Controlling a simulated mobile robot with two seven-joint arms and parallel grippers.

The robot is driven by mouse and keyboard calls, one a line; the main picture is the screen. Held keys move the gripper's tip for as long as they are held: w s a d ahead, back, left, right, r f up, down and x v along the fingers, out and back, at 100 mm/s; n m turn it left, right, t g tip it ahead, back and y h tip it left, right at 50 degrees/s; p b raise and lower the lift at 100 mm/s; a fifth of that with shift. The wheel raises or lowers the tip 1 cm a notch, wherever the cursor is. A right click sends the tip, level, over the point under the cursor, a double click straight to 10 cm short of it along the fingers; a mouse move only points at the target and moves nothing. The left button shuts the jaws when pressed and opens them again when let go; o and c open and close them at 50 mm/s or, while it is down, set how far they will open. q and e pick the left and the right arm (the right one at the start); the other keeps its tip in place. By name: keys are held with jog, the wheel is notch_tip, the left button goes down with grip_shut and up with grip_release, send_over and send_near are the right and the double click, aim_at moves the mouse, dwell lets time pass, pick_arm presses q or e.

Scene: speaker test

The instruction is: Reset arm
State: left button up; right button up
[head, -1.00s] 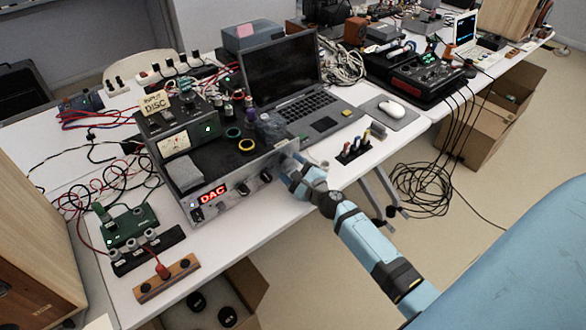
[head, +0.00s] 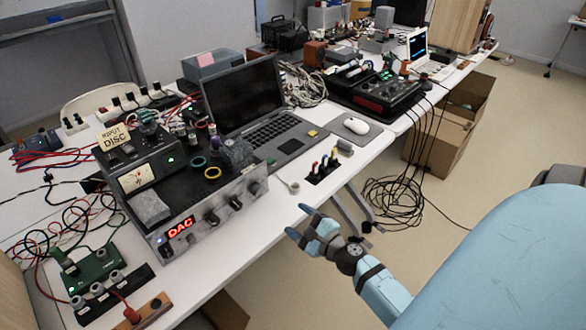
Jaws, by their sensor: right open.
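My right gripper (head: 298,221) is open and empty. Its light-blue arm comes in from the lower right, and the two fingertips point left, at the front edge of the white table (head: 255,238). The gripper is apart from the silver DAC unit (head: 190,232), which has a lit red display and several dark knobs on its front. A small pale round piece (head: 293,187) lies on the table between the DAC unit and a strip of coloured plugs (head: 323,168). My left gripper is not in view.
An open laptop (head: 272,135), a white mouse (head: 356,126) and a black device (head: 375,92) stand behind. A green board (head: 95,268) is at lower left. Black cables (head: 400,200) hang to the floor beside cardboard boxes (head: 440,140).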

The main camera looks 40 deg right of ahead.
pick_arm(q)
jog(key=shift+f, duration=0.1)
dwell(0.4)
pick_arm(e)
jog(key=s+a+f+n+g+y, duration=0.1)
jog(key=s+a+f+n+g, duration=0.2)
jog(key=a+n, duration=0.55)
jog(key=s+a+f+n+g+y, duration=0.15)
jog(key=s+a+n, duration=0.4)
jog(key=n, duration=0.55)
jog(key=s+a+f+n+g, duration=0.35)
jog(key=a+n, duration=0.25)
jog(key=n, duration=0.3)
pick_arm(q)
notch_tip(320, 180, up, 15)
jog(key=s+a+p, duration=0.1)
jog(key=p, duration=1.9)
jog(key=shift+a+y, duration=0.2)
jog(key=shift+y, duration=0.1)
pick_arm(e)
notch_tip(320, 180, up, 16)
jog(key=s+d+t, duration=0.1)
jog(key=d, duration=0.1)
jog(key=shift+s, duration=0.3)
